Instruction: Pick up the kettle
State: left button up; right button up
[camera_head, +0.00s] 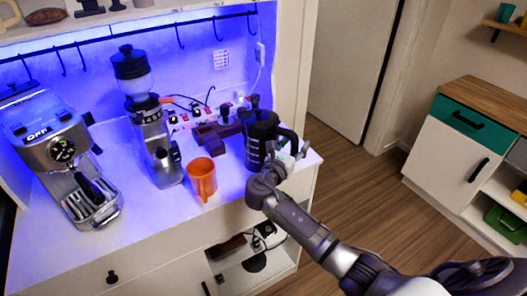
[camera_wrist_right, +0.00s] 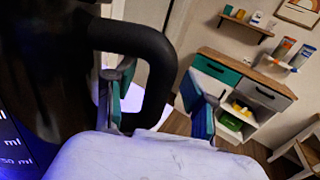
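The black kettle (camera_head: 259,140) stands upright on the white counter near its right end, with its handle (camera_head: 288,138) toward the right. In the right wrist view the kettle's dark body (camera_wrist_right: 40,80) with ml markings fills the left side, and its handle (camera_wrist_right: 160,75) curves across the middle. My right gripper (camera_head: 288,152) is at the handle. In the wrist view the fingers of my right gripper (camera_wrist_right: 160,108) are apart; one is inside the handle loop, the other outside with a gap to the handle. My left gripper is out of view.
An orange mug (camera_head: 202,180) stands left of the kettle, close by. A coffee grinder (camera_head: 152,130) and an espresso machine (camera_head: 68,155) stand further left. A power strip (camera_head: 200,118) with cables lies behind. The wooden floor (camera_head: 345,200) is clear to the right.

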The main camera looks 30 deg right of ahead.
grip_shut()
jog(key=shift+r, duration=0.25)
jog(key=shift+w+f, duration=0.1)
